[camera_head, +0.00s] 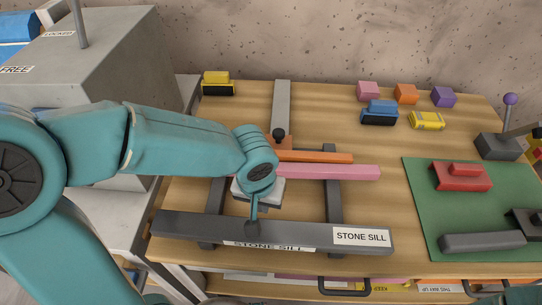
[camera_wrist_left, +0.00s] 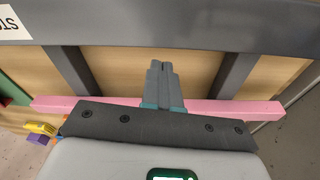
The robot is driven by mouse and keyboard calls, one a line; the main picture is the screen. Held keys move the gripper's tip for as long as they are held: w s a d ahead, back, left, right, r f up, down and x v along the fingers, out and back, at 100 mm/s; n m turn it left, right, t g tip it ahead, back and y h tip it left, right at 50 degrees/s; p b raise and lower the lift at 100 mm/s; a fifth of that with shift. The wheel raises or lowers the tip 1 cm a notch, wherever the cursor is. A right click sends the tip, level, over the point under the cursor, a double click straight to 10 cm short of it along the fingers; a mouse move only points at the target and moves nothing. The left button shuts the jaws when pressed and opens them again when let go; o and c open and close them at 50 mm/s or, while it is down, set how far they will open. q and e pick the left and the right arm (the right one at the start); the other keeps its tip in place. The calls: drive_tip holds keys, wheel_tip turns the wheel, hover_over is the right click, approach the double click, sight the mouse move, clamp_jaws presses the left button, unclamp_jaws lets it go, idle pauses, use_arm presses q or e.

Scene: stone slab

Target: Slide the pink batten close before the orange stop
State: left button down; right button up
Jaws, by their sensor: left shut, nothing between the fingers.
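The pink batten (camera_head: 330,172) lies crosswise on the dark frame, just in front of the orange stop (camera_head: 318,157). From the head any gap between them looks very narrow, and I cannot tell if they touch. The batten's left part is hidden by my left arm; it also shows in the left wrist view (camera_wrist_left: 232,112). My left gripper (camera_head: 253,222) is shut and empty, pointing down between the stone sill (camera_head: 205,226) and the batten. In the left wrist view its fingers (camera_wrist_left: 162,68) overlap the batten, and contact cannot be told.
A black knob (camera_head: 279,135) stands on the orange part by a grey bar (camera_head: 281,100). Small coloured blocks (camera_head: 368,91) stand at the back. A green mat (camera_head: 425,190) with a red block (camera_head: 462,178) lies at right. A grey box (camera_head: 100,60) stands at left.

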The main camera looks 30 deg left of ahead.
use_arm(q)
drive_tip(key=p, duration=0.4)
approach(277, 170)
wheel_tip(277, 170, down, 5)
drive_tip(key=shift+w+a+f, duration=0.1)
drive_tip(key=shift+w+f, duration=0.3)
drive_tip(key=shift+w, duration=0.15)
drive_tip(key=shift+f+b, duration=0.35)
drive_tip(key=shift+f, duration=0.35)
drive_tip(key=shift+s, duration=0.15)
drive_tip(key=shift+s+f+b, duration=0.1)
drive_tip(key=shift+f+b, duration=0.05)
drive_tip(key=shift+b, duration=0.15)
